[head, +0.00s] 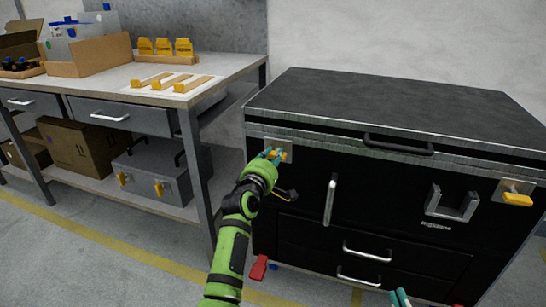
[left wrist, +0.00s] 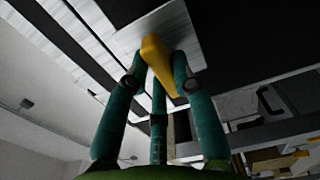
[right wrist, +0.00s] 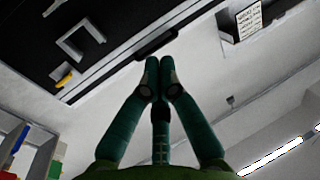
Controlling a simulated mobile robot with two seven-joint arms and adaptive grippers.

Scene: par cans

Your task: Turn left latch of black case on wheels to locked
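The black case on wheels (head: 400,105) stands at the right. Its left latch, a yellow handle on a silver plate (head: 287,146), is mostly hidden by my left gripper (head: 272,154) in the head view. In the left wrist view the yellow handle (left wrist: 158,62) lies tilted between the teal fingers of my left gripper (left wrist: 160,65), which close against both its sides. My right gripper (head: 400,298) shows at the bottom edge of the head view. In the right wrist view the right gripper's (right wrist: 163,65) fingertips meet with nothing between them.
The right latch (head: 517,199) has a yellow handle lying sideways. A vertical silver handle (head: 330,199) and drawer handles (head: 367,252) stick out of the case front. A workbench (head: 235,68) with boxes stands at the left. Floor is clear in front of the bench.

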